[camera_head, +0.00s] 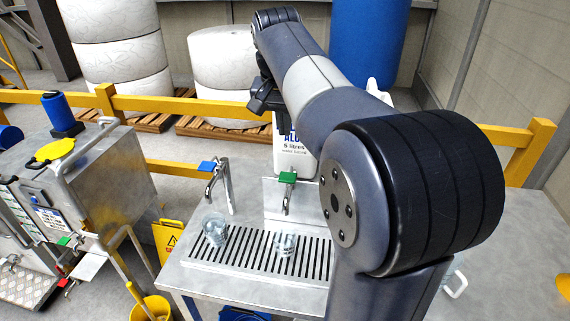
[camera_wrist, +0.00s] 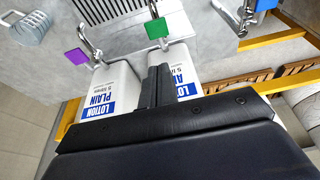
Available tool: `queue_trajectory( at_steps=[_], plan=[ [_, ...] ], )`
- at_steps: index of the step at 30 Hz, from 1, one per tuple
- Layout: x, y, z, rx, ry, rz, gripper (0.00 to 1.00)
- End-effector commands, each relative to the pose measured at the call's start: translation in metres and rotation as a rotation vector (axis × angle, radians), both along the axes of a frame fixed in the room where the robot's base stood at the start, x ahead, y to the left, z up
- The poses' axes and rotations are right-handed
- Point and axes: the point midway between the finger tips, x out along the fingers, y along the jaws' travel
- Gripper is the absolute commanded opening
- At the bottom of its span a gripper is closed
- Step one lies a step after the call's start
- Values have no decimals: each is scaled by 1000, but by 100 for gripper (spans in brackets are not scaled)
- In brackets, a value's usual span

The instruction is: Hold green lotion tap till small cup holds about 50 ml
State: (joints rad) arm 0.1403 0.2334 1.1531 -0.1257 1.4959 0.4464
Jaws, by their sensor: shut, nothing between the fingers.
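The green-topped tap (camera_head: 288,177) stands at the back of the drip grate, and its green square top also shows in the wrist view (camera_wrist: 157,28). A small clear cup (camera_head: 285,243) stands on the grate below its spout; I cannot tell its level. A wider clear cup (camera_head: 215,230) stands to the left, near the blue-topped tap (camera_head: 208,166). My gripper (camera_head: 262,97) is raised behind the green tap, above the white lotion containers. In the wrist view my gripper (camera_wrist: 158,70) is shut and empty, its fingers pointing toward the green top but apart from it.
A purple-topped tap (camera_wrist: 77,56) is beside the green one. A grey handled vessel (camera_wrist: 33,22) stands on the bench. A yellow rail (camera_head: 215,106) runs behind. My arm hides the bench's right middle.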

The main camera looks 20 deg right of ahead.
Motion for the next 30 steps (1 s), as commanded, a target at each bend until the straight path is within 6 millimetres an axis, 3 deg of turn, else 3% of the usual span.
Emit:
queue_trajectory(
  at_steps=[8,21,30],
  plan=[
    [3,-2,-16,1,4,1,0],
    [24,-16,-101,2,5,1,0],
    [24,-16,-133,1,0,1,0]
  ],
)
